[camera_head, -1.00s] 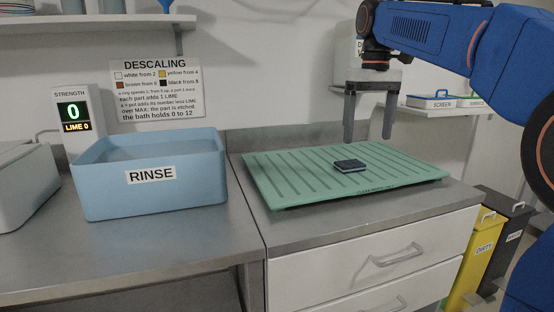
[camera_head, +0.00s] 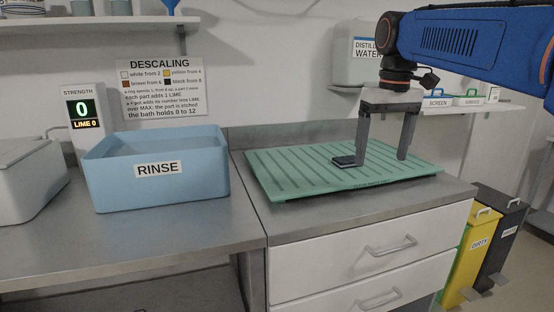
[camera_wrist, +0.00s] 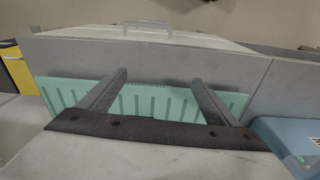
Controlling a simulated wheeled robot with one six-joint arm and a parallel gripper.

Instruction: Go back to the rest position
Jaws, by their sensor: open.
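My gripper (camera_head: 382,158) is open, with its two dark fingers pointing down above the right half of the green ribbed mat (camera_head: 290,180). Nothing shows between the fingers. A small dark flat square part (camera_head: 344,160) lies on the mat, to the left of the fingers in the head view and partly behind the left one. In the wrist view my gripper (camera_wrist: 160,80) shows two spread fingers over the mat (camera_wrist: 62,92); the dark part does not show there.
A blue RINSE basin (camera_head: 205,178) stands left of the mat, with a strength display (camera_head: 84,112) reading 0 behind it. A grey container (camera_head: 30,175) is at far left. Yellow (camera_head: 470,250) and dark bins stand right of the drawers. A water container (camera_head: 355,60) is behind my arm.

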